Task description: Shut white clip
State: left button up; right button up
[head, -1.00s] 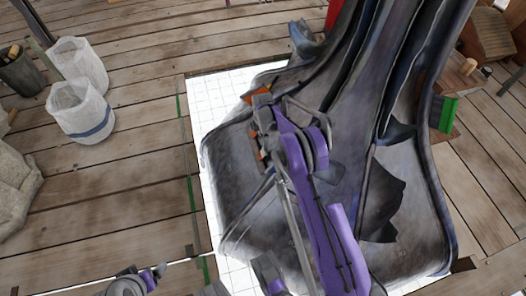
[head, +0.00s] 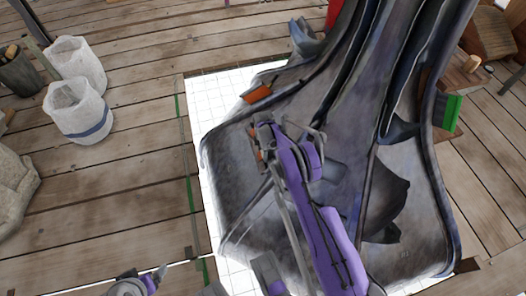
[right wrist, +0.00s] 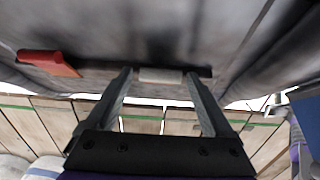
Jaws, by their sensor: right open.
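The white clip (right wrist: 160,75) shows in the right wrist view as a small pale block on a dark strip along the lower edge of the finial. It lies between the two fingertips of my right gripper (right wrist: 158,80), which is open; I cannot tell whether the fingers touch it. In the head view my right gripper (head: 256,137) is over the finial's left flank and hides the white clip. My left gripper (head: 148,276) is at the bottom left, cut by the frame, and its jaw opening is unclear.
An orange clip (head: 258,94) sits on the finial edge beyond my right gripper; it also shows in the right wrist view (right wrist: 48,62). The large grey finial (head: 330,150) fills the centre. A green block (head: 452,113) is at its right. Pale buckets (head: 78,112) stand left on the plank floor.

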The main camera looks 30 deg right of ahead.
jog(key=c, duration=1.3)
jog(key=shift+s+d+f+y+b, duration=0.1)
jog(key=shift+d+f+y+b, duration=0.4)
jog(key=shift+y+b, duration=0.5)
grip_shut()
jog(key=shift+r+t+y+b, duration=0.1)
jog(key=shift+t+y+b, duration=0.2)
jog(key=shift+b, duration=0.1)
jog(key=shift+c, duration=0.3)
grip_release()
grip_shut()
jog(key=o, duration=1.4)
grip_release()
jog(key=shift+c, duration=0.2)
jog(key=shift+r, duration=0.15)
jog(key=p+v, duration=0.2)
jog(key=v, duration=0.8)
jog(key=shift+d+r, duration=0.2)
jog(key=shift+r, duration=0.15)
